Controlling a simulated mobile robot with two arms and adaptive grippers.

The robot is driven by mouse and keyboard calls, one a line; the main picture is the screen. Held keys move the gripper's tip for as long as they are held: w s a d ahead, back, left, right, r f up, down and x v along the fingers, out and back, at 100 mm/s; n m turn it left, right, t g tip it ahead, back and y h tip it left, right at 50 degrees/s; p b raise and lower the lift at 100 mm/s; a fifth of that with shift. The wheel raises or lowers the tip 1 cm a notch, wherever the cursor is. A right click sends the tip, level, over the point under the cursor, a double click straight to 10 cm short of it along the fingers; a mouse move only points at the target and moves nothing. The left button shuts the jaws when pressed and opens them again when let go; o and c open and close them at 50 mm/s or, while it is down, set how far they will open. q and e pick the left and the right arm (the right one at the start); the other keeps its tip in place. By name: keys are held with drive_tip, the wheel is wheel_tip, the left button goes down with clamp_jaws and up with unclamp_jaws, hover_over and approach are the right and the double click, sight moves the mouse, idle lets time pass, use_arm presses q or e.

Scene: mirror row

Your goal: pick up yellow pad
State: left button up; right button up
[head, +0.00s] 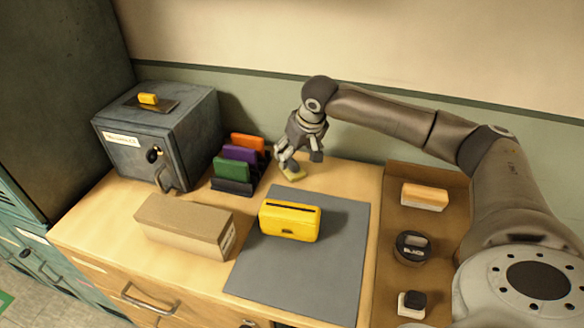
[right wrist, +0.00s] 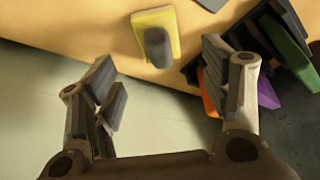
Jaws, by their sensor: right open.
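The yellow pad (head: 293,174) lies on the wooden tabletop near the wall, just behind the grey mat. In the right wrist view the yellow pad (right wrist: 140,27) is a pale yellow block with a rounded dark grey knob. My right gripper (head: 300,160) is above the pad and partly hides it in the head view. In the right wrist view my right gripper (right wrist: 160,72) is open and empty, with the pad ahead between the line of its fingers and apart from them. My left gripper is not in view.
Green, purple and orange upright items (head: 239,160) stand in a dark rack left of the gripper. A yellow slotted box (head: 290,220) sits on the grey mat (head: 330,270). A cardboard box (head: 180,222), a grey safe (head: 190,130) and a brown tray (head: 380,285) flank it.

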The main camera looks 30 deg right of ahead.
sight(292, 162)
drive_tip(key=shift+w+d+f, duration=0.1)
drive_tip(key=shift+w+f, duration=0.1)
drive_tip(key=shift+f, duration=0.1)
drive_tip(key=shift+w+f, duration=0.15)
drive_tip(key=shift+f, duration=0.2)
drive_tip(key=p+x, duration=0.1)
drive_tip(key=x, duration=0.2)
drive_tip(key=shift+w+f, duration=0.15)
drive_tip(key=shift+f, duration=0.05)
drive_tip(key=shift+w+f, duration=0.25)
drive_tip(key=shift+f, duration=0.15)
drive_tip(key=shift+s, duration=0.1)
drive_tip(key=shift+c, duration=0.3)
drive_tip(key=c, duration=1.1)
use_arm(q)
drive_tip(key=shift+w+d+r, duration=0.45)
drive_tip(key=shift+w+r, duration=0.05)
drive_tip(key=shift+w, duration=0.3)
use_arm(e)
drive_tip(key=shift+r, duration=0.15)
